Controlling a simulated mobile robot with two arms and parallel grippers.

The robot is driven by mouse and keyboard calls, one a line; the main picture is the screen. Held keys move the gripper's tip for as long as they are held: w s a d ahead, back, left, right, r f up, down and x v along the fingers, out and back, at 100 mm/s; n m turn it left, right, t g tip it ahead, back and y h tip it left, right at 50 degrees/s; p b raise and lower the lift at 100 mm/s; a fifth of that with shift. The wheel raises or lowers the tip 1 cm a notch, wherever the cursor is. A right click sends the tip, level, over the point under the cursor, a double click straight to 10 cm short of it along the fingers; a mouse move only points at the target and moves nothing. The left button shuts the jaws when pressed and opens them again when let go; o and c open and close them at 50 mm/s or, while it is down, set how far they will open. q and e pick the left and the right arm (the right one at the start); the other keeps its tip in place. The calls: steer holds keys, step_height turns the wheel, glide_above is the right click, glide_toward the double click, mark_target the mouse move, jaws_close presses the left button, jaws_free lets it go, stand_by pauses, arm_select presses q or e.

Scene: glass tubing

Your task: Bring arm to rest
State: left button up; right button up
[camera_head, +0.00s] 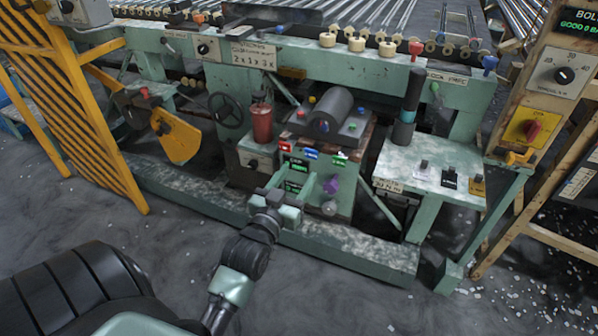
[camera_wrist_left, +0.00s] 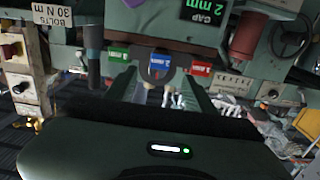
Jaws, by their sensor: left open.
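My left arm (camera_head: 245,260) reaches from the bottom left towards the green machine. My left gripper (camera_head: 292,184) is open, with its fingers in front of the machine's central control block. In the left wrist view its two fingers (camera_wrist_left: 160,90) stand apart, and nothing is seen held between them. A purple knob (camera_head: 331,187) and a grey round knob (camera_head: 329,208) are just right of the gripper; whether a finger touches the block cannot be told. Red (camera_head: 284,146), blue (camera_head: 311,152) and green (camera_head: 340,159) labels sit above. My right gripper is not in view.
A red cylinder (camera_head: 262,122) stands behind the gripper, left of a dark grey roller (camera_head: 329,111). A pale side table (camera_head: 430,180) with switches is at right. A yellow grille (camera_head: 75,110) is at left. The grey floor (camera_head: 330,295) in front is mostly clear.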

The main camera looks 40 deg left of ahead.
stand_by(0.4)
